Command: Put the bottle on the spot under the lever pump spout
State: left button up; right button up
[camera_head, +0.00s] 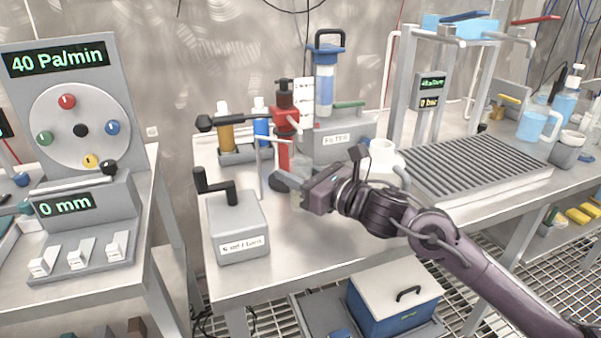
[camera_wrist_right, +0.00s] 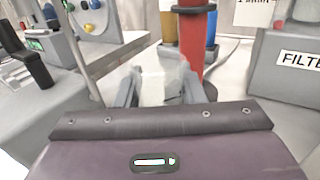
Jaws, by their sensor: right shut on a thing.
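The lever pump (camera_head: 285,122) is a red column with a black top on the steel table in the head view. Its lever reaches left to a black knob (camera_head: 205,123). Its red column also shows in the right wrist view (camera_wrist_right: 190,45), just beyond my fingers. My right gripper (camera_head: 291,186) is at the pump's foot, shut on a pale translucent bottle (camera_head: 301,168). The bottle shows between the fingers in the wrist view (camera_wrist_right: 158,80). The gripper hides part of it and I cannot tell whether its bottom touches the table. The spot under the spout is not clearly visible. My left gripper is not in view.
A grey hand-crank box (camera_head: 238,228) stands front left of my gripper. A filter box (camera_head: 345,143) and a white mug (camera_head: 383,156) stand behind and right. Amber (camera_head: 225,132) and blue (camera_head: 261,122) bottles stand behind the pump. A ribbed drain tray (camera_head: 475,165) lies farther right.

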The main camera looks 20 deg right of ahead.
jog(key=shift+s+a+r, duration=0.1)
jog(key=shift+a+r, duration=0.1)
jog(key=shift+a, duration=0.05)
jog(key=shift+f, duration=0.25)
jog(key=o, duration=1.1)
jog(key=shift+d, duration=0.1)
jog(key=shift+r, duration=0.15)
